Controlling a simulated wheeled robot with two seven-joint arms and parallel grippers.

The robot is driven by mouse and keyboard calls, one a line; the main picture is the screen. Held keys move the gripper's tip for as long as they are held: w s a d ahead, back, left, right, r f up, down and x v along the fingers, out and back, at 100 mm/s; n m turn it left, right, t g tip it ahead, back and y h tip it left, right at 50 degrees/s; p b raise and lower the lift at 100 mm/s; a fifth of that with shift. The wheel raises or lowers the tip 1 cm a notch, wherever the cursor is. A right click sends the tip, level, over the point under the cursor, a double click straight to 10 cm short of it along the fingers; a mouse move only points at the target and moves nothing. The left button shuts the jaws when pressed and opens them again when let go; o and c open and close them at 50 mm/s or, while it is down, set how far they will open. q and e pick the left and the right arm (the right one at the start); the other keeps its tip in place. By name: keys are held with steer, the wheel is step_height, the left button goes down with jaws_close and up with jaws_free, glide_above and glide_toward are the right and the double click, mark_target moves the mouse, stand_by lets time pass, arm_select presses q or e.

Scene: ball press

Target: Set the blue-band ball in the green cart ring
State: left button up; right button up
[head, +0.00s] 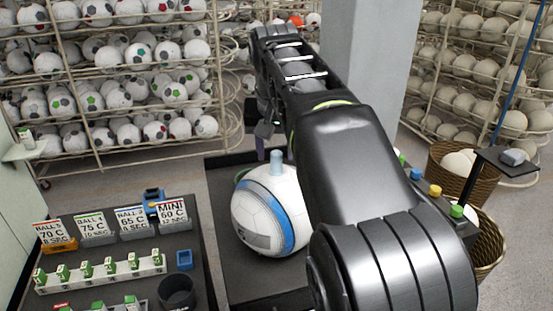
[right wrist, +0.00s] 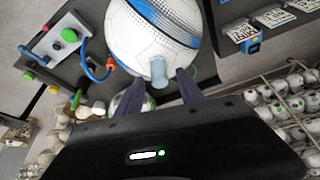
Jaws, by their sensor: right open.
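The white ball with a blue band (head: 264,222) sits on the dark tray surface in the middle of the head view. A pale blue peg (head: 276,162) stands up from its top. The ball (right wrist: 150,40) and peg (right wrist: 158,72) also show in the right wrist view. My right gripper (right wrist: 160,80) is open, its two dark fingers on either side of the peg's end, with no clear contact. In the head view my right arm hides most of that gripper. A green arc (head: 239,176) shows behind the ball; I cannot tell whether it is the cart ring. My left gripper is not in view.
A dark bench (head: 105,255) with sign cards, small green-capped bottles and a black cup (head: 177,290) stands at the left. A control panel (right wrist: 62,42) with coloured buttons lies beside the ball. Ball racks (head: 110,80) and a grey pillar (head: 373,65) stand behind; wicker baskets (head: 462,170) are at right.

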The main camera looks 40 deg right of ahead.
steer(key=p+v, duration=0.1)
steer(key=v, duration=0.3)
steer(key=shift+r, duration=0.25)
